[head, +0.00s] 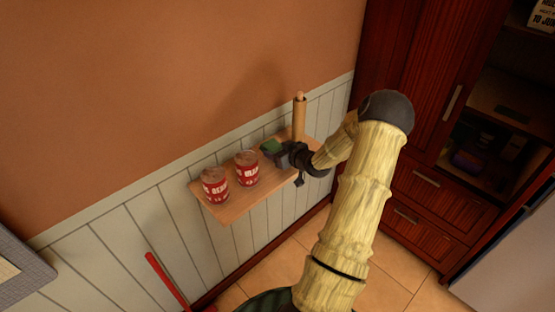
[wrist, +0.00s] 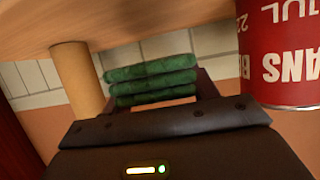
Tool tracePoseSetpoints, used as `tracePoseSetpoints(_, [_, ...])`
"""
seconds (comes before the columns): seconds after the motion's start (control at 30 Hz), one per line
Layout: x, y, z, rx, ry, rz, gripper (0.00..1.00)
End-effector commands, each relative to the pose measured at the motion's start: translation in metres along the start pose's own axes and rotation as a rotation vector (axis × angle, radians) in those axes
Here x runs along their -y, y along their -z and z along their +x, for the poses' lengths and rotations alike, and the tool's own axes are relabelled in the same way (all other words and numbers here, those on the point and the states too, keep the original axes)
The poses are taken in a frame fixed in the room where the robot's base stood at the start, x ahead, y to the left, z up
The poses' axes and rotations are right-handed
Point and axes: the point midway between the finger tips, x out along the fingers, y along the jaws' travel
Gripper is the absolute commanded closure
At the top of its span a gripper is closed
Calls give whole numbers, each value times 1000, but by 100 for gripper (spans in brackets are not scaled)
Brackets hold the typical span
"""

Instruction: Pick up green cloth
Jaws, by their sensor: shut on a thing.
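The green cloth (wrist: 150,82) is a folded stack of green layers. In the wrist view it sits between the fingers of my gripper (wrist: 152,98), which is shut on it. In the head view the cloth (head: 271,146) shows as a small green patch at the tip of my gripper (head: 274,151), over the wooden wall shelf (head: 232,212). I cannot tell whether the cloth still touches the shelf.
Two red and white cans (head: 215,184) (head: 247,168) stand on the shelf left of my gripper; one can (wrist: 282,55) is close in the wrist view. A wooden cylinder (head: 299,117) stands behind my gripper. Dark red cabinets (head: 420,130) are at the right.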

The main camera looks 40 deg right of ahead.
Motion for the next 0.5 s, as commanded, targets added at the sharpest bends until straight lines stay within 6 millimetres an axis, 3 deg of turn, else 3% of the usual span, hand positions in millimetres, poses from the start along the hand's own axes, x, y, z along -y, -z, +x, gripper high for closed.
tracePoseSetpoints(0.3, [0,47,-19,-1,0,-1,58])
tracePoseSetpoints(0.5, [0,52,-21,1,0,1,58])
